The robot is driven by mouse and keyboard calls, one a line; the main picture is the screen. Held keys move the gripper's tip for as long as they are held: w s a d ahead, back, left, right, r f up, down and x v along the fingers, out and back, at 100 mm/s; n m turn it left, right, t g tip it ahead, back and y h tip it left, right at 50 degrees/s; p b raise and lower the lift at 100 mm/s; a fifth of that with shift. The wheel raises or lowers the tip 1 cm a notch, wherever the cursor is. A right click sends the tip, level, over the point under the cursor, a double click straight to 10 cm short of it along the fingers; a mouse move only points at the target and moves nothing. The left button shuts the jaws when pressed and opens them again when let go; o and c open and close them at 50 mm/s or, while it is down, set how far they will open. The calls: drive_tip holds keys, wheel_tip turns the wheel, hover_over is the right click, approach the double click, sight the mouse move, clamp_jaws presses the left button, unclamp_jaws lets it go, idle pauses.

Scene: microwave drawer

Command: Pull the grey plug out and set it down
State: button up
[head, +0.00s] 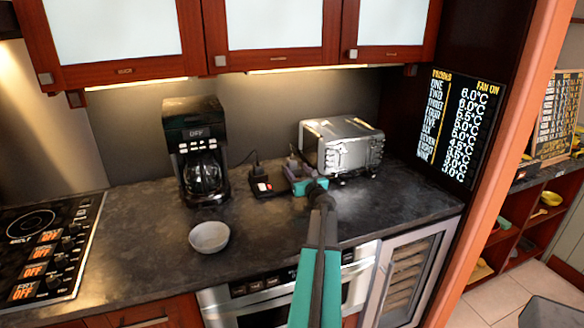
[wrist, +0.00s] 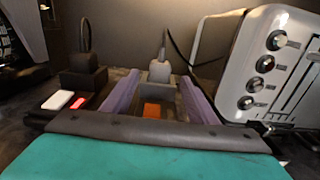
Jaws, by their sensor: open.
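The grey plug (wrist: 159,71) stands upright at the centre of the wrist view, with its cord rising from the top. My gripper (wrist: 158,82) is open, its two purple fingers reaching forward on the left and right of the plug with gaps to it. In the head view, my gripper (head: 298,170) is low over the right part of the black power strip (head: 266,190). The plug is hard to make out there.
A black plug (wrist: 83,70) is in the strip left of my gripper, behind a white and a red switch (wrist: 77,103). A silver toaster (head: 342,146) stands close on the right. A coffee maker (head: 196,150) and a bowl (head: 209,237) are left. The front right counter (head: 415,205) is clear.

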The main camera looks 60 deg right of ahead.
sight(293, 165)
drive_tip(key=shift+p+x, duration=0.85)
drive_tip(key=shift+x, duration=1.4)
drive_tip(key=shift+f, duration=0.15)
drive_tip(key=c, duration=1.2)
wheel_tip(293, 165, up, 2)
drive_tip(key=shift+b, duration=0.35)
drive_tip(key=shift+s+a+r, duration=0.1)
drive_tip(key=shift+s+r, duration=0.15)
drive_tip(key=shift+r, duration=0.6)
drive_tip(key=s+a+b, duration=0.1)
drive_tip(key=s+a, duration=0.1)
drive_tip(key=s, duration=0.2)
drive_tip(key=s+a+r+b, duration=0.1)
drive_tip(key=s, duration=0.4)
drive_tip(key=s+a+b, duration=0.2)
drive_tip(key=s, duration=0.3)
drive_tip(key=shift+s+a+r, duration=0.2)
drive_tip(key=shift+s+a, duration=0.05)
drive_tip(key=shift+a, duration=0.1)
